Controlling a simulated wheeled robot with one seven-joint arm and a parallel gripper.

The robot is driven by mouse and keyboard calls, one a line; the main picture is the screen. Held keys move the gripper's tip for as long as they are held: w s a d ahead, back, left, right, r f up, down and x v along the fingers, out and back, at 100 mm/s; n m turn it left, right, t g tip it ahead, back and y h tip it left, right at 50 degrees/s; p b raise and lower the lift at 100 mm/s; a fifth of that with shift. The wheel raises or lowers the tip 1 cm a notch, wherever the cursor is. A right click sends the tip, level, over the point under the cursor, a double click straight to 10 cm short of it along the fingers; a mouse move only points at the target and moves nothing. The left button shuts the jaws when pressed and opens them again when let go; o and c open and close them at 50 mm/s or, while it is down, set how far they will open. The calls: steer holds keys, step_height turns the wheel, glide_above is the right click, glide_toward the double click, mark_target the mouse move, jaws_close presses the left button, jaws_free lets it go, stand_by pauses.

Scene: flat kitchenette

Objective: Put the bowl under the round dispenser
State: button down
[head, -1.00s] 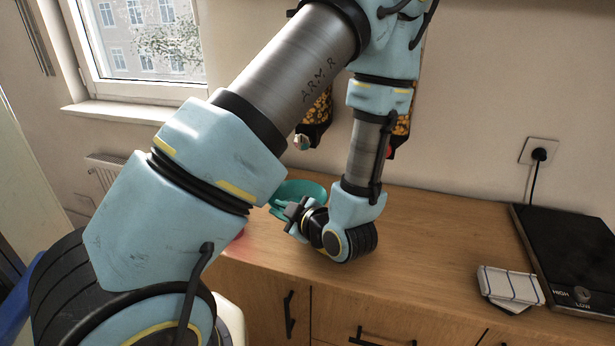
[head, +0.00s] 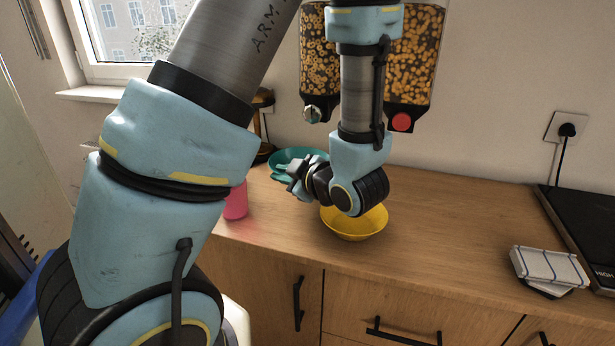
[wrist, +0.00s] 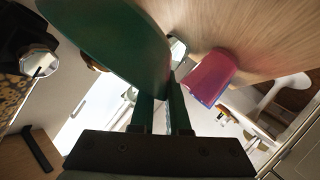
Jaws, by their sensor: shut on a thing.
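My gripper (head: 297,180) is shut on the rim of a teal bowl (head: 283,158), near the back of the wooden counter. In the wrist view the bowl (wrist: 115,40) is a dark green curved wall at the fingers (wrist: 162,112). My wrist hides part of it in the head view; I cannot tell whether it touches the counter. A yellow bowl (head: 355,226) sits on the counter in front of my wrist. Two cereal dispensers hang on the wall: the left one (head: 318,65) has a silver faceted knob (head: 312,114), the right one (head: 418,55) a round red knob (head: 402,122).
A pink cup (head: 236,202) stands on the counter left of my gripper. A folded cloth (head: 548,266) and a black hob (head: 590,225) are at the right. The counter (head: 455,220) between yellow bowl and cloth is clear.

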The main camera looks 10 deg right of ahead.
steer(key=shift+w+f+b, duration=0.1)
steer(key=shift+f+b, duration=0.1)
steer(key=shift+b, duration=0.25)
steer(key=w+d+p, duration=0.2)
steer(key=w, duration=0.3)
steer(key=w+d+f+p, duration=0.1)
steer(key=w+d+p, duration=0.1)
steer(key=w+d, duration=0.1)
steer(key=w+d+p, duration=0.2)
steer(key=w+d, duration=0.1)
steer(key=w, duration=0.3)
steer(key=shift+w+f+p, duration=0.25)
steer(key=shift+w+p, duration=0.1)
steer(key=shift+p, duration=0.05)
steer(key=shift+f+p, duration=0.7)
steer(key=shift+f, duration=1.2)
steer(key=shift+w+d+f+p, duration=0.1)
steer(key=shift+w+f+p, duration=0.1)
steer(key=shift+f+p, duration=0.3)
steer(key=shift+f, duration=0.15)
steer(key=c, duration=1.4)
jaws_free()
steer(key=shift+f+b, duration=0.15)
steer(key=shift+b, duration=0.15)
steer(key=o, duration=0.5)
